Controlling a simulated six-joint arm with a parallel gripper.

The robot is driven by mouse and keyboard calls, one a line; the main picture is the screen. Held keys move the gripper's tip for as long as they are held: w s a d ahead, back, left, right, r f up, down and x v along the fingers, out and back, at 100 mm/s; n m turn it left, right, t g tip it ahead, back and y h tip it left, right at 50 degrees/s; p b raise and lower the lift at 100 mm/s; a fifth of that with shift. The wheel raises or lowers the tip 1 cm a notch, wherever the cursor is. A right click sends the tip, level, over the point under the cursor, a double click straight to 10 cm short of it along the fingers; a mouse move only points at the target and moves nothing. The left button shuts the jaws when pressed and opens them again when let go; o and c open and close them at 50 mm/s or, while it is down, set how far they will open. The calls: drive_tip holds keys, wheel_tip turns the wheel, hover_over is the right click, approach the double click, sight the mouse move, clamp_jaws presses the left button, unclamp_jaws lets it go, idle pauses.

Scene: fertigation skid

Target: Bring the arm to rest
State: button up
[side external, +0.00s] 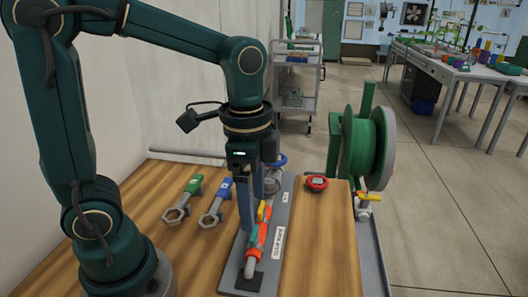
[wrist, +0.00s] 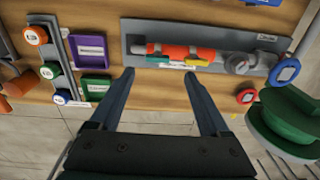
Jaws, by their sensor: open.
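My gripper (side external: 250,215) points down over the grey plate (side external: 284,225) in the side external view, its fingers overlapping the pipe assembly there. In the wrist view my gripper (wrist: 158,76) has its two fingers spread apart with nothing between them. The orange pipe assembly (wrist: 182,52), with a yellow lever (wrist: 157,59) and a green lever (wrist: 199,62), lies on the plate beyond the fingertips. The fingers look apart from it in the wrist view. The side view hides part of the pipe behind my gripper.
A red round device (side external: 316,183) sits right of the plate. A green hose reel (side external: 362,145) stands beyond the table's right edge. A wall runs behind the arm.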

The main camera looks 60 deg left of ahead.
drive_tip(key=s+a+r+n+t, duration=0.1)
drive_tip(key=s+r+n+t, duration=0.1)
drive_tip(key=s+n+t, duration=0.3)
drive_tip(key=n, duration=0.4)
drive_tip(key=shift+s+a+r, duration=0.2)
drive_tip(key=shift+s+a, duration=0.05)
idle(0.6)
